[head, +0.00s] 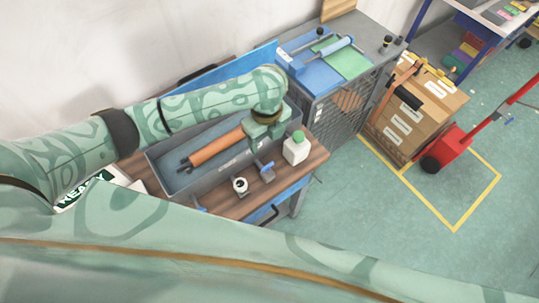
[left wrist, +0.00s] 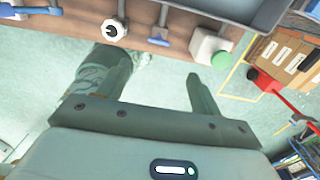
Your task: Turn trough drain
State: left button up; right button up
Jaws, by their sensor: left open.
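The grey trough (head: 178,172) stands on the wooden bench top, with a brown roll (head: 217,148) lying in it. A small blue handle (head: 266,170), which looks like the drain lever, is at the trough's front side. In the left wrist view a blue handle (left wrist: 159,42) on a grey stem shows beyond the fingers. My left gripper (head: 265,132) is over the trough's front right part, above and behind the handle in the picture. In the left wrist view its fingers (left wrist: 155,72) are spread with nothing between them. My right gripper is not in view.
A white bottle with a green cap (head: 295,149) stands right of the handle, and a white round item (head: 240,185) left of it. A grey cabinet (head: 335,105) adjoins the bench. Cardboard boxes (head: 405,125) and a red hand truck (head: 455,145) stand right; open floor lies in front.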

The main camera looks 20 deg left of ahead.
pick_arm(q)
jog(key=b, duration=0.1)
send_over(267, 169)
notch_tip(267, 169, down, 5)
jog(key=f+b, duration=0.1)
jog(key=f, duration=0.1)
jog(key=f+b, duration=0.1)
jog(key=f, duration=0.2)
jog(key=f+b, duration=0.1)
jog(key=f, duration=0.2)
jog(key=shift+w+a+f, duration=0.1)
jog(key=shift+w+f, duration=0.1)
jog(key=shift+w, duration=0.15)
jog(key=shift+f, duration=0.5)
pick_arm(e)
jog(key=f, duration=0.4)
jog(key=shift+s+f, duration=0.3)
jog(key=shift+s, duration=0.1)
pick_arm(q)
jog(key=c, duration=1)
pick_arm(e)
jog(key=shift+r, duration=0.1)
